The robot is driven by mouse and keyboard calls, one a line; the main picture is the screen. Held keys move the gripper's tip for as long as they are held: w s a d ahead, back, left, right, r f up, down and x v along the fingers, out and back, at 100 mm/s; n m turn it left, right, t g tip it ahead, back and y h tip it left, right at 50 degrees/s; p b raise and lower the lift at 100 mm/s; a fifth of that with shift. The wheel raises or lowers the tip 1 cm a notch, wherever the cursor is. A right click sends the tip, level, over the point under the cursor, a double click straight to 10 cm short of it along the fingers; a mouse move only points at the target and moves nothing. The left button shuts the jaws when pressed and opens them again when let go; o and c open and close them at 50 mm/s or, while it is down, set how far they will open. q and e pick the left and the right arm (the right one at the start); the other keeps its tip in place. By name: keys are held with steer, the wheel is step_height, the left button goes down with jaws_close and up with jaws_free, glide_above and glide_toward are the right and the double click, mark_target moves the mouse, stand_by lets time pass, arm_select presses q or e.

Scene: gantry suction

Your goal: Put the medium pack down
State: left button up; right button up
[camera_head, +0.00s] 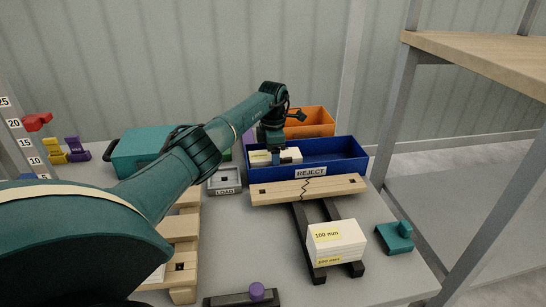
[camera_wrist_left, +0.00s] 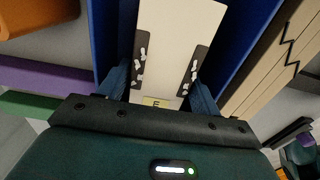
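A white pack with a yellow label (camera_head: 292,154) is at the left end of the blue REJECT bin (camera_head: 345,157), in the head view. My left gripper (camera_head: 274,154) reaches down over it. In the left wrist view the white pack (camera_wrist_left: 178,25) lies between the dark finger pads of my left gripper (camera_wrist_left: 167,70), which press against its two sides. Whether the pack touches the bin floor is hidden. My right gripper is not in view.
A white pack marked 100 mm (camera_head: 337,242) sits on black rails in front. A cracked wooden board (camera_head: 308,189) lies before the bin. An orange bin (camera_head: 312,122) stands behind it. A LOAD tray (camera_head: 224,181) is left. The blue bin's right part looks empty.

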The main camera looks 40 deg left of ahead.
arm_select(q)
steer(key=shift+o, duration=1.1)
steer(key=shift+r, duration=0.15)
step_height(320, 180, up, 4)
steer(key=shift+r+p, duration=0.15)
steer(key=shift+p, duration=1)
step_height(320, 180, up, 8)
steer(key=p, duration=0.3)
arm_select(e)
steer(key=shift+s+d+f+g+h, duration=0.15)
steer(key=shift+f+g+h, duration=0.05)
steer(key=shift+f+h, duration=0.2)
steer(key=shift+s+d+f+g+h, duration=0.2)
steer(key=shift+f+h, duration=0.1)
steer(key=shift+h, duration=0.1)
arm_select(q)
steer(key=shift+f, duration=0.2)
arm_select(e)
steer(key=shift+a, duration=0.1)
